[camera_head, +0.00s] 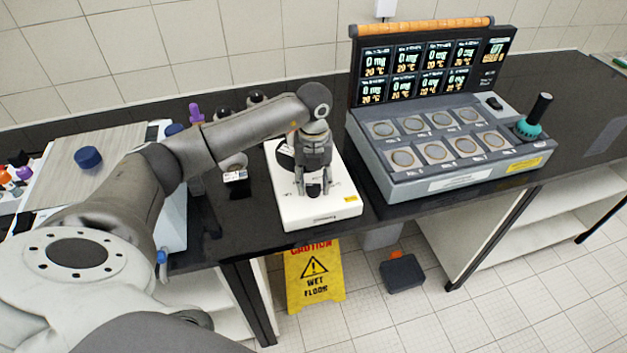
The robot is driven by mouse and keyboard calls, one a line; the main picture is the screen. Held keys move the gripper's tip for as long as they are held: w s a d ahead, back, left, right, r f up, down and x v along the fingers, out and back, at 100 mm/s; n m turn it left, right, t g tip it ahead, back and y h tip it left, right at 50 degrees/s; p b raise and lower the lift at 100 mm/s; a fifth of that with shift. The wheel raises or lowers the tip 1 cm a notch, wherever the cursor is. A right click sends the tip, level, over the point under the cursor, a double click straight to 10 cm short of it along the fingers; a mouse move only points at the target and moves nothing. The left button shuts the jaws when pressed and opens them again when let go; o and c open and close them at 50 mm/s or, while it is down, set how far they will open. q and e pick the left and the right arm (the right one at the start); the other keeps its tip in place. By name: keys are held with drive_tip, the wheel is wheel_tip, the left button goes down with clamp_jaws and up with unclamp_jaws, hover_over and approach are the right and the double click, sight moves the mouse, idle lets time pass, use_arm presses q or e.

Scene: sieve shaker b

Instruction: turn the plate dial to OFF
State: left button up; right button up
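A white hotplate device (318,212) stands on the dark bench left of the middle. Its small black dial (313,191) sits near its front edge. My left gripper (313,187) points down over the front of this device. Its two fingers are apart, one to each side of the dial, and a small gap seems to show between fingers and dial. The gripper and wrist hide part of the device's top plate. The dial's pointer and the OFF mark are too small to read. My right gripper is not in view.
A grey multi-position unit (460,182) with a raised display panel stands right of the hotplate. A black-handled teal piece (530,125) rises at its right end. Bottles and a wooden-topped item (80,165) stand on the left. A yellow wet-floor sign (314,280) is below the bench.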

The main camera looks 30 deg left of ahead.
sight(314, 184)
use_arm(q)
drive_tip(key=shift+o, duration=0.8)
drive_tip(key=shift+r, duration=0.1)
wheel_tip(314, 184, up, 12)
idle(0.3)
